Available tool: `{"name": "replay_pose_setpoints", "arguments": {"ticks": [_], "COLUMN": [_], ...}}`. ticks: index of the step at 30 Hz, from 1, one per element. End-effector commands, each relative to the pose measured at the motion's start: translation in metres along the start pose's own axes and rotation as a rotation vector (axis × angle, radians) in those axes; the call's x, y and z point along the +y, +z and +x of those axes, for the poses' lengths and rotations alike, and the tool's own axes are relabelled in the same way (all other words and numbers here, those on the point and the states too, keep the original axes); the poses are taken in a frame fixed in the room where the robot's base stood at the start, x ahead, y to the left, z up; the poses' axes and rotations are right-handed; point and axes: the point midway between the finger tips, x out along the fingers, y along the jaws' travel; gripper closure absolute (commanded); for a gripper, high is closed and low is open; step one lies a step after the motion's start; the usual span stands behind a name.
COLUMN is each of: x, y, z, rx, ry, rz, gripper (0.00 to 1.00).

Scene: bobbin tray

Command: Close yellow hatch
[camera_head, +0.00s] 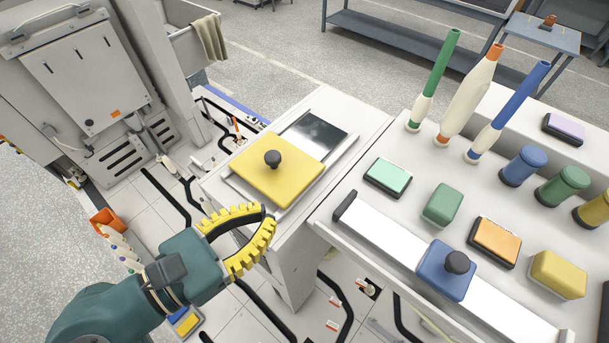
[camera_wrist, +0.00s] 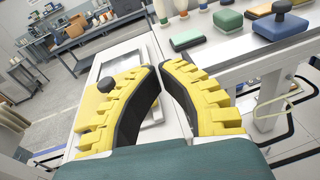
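The yellow hatch (camera_head: 290,178) is a flat square plate with a dark round knob (camera_head: 272,158) on top. It lies on a white cabinet top, toward the near left of its frame. A dark, glossy rectangular opening (camera_head: 318,130) shows uncovered beyond it. In the wrist view the hatch (camera_wrist: 92,107) is partly hidden behind my left finger, with its knob (camera_wrist: 106,85) in sight. My gripper (camera_head: 268,214) is near the cabinet's front edge, in front of the hatch and apart from the knob. Its curved yellow fingers come nearly together at the tips, with nothing between them.
To the right is a white table with a blue block with a knob (camera_head: 445,272) on a white rail, coloured blocks, bobbins (camera_head: 470,95) and cylinders (camera_head: 523,166). A grey machine (camera_head: 85,75) stands at the left. Dark cables (camera_head: 165,195) run across the floor panels.

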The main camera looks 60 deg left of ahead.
Motion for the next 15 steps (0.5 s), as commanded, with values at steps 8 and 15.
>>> {"name": "replay_pose_setpoints", "arguments": {"ticks": [8, 15], "x": [0.071, 0.08], "y": [-0.05, -0.049], "z": [-0.055, -0.024], "rx": [0.03, 0.03], "ry": [0.288, 0.284], "rz": [-0.095, -0.092], "gripper": [1.0, 1.0]}}
